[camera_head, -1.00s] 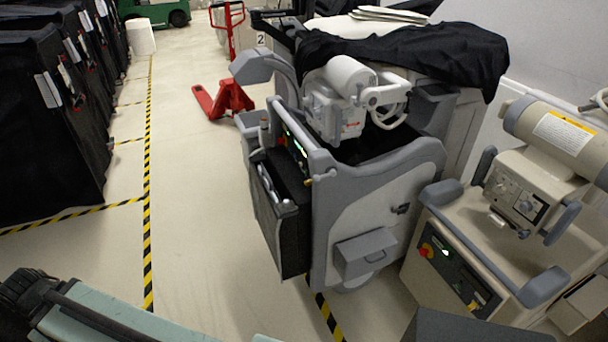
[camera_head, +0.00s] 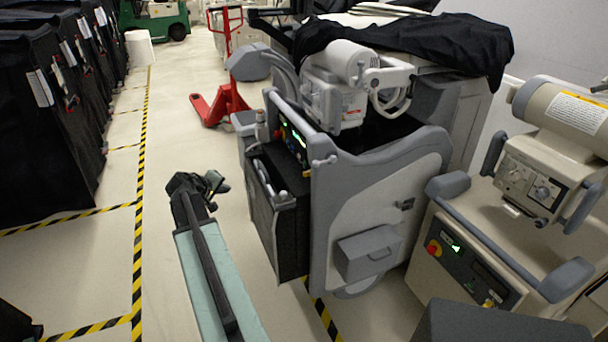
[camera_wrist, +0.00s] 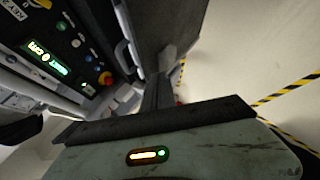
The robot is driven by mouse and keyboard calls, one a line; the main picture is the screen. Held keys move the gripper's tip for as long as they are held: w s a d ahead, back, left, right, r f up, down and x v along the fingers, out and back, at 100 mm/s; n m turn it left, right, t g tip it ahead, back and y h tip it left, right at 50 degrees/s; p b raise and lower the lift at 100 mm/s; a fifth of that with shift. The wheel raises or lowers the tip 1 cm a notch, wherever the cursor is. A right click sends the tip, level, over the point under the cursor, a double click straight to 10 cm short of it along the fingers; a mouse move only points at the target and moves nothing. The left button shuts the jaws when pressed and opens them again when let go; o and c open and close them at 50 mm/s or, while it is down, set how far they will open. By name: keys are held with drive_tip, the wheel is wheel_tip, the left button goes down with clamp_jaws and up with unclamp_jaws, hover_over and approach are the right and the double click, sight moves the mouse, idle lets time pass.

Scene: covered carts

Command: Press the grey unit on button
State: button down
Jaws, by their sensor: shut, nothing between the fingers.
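The grey unit (camera_head: 375,205) stands in the middle of the head view, its control panel (camera_head: 294,141) facing left, with lit green displays and a red button (camera_head: 277,134) at the panel's far end. I cannot tell which control is the on button. My gripper (camera_head: 214,183) is shut and empty, left of the grey unit and apart from its panel.
Black covered carts (camera_head: 45,130) line the left. A red pallet jack (camera_head: 222,105) stands behind. The striped aisle floor (camera_head: 145,250) is clear.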

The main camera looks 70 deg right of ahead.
sight(304, 163)
drive_tip(key=s+d+b, duration=0.1)
drive_tip(key=s+d, duration=0.3)
drive_tip(key=s+d+g+h, duration=0.1)
drive_tip(key=s+d, duration=0.3)
drive_tip(key=d, duration=0.1)
drive_tip(key=s+d+r+g+h+b, duration=0.1)
drive_tip(key=s+d, duration=0.3)
drive_tip(key=shift+s+d+b, duration=0.2)
drive_tip(key=shift+s+b, duration=0.15)
drive_tip(key=shift+s, duration=0.05)
drive_tip(key=shift+s, duration=0.1)
drive_tip(key=s+d, duration=0.2)
drive_tip(key=s, duration=0.1)
drive_tip(key=s+d, duration=0.3)
drive_tip(key=shift+s+d, duration=0.25)
drive_tip(key=shift+s, duration=0.1)
idle(0.9)
drive_tip(key=shift+s+d, duration=0.2)
drive_tip(key=shift+d, duration=0.05)
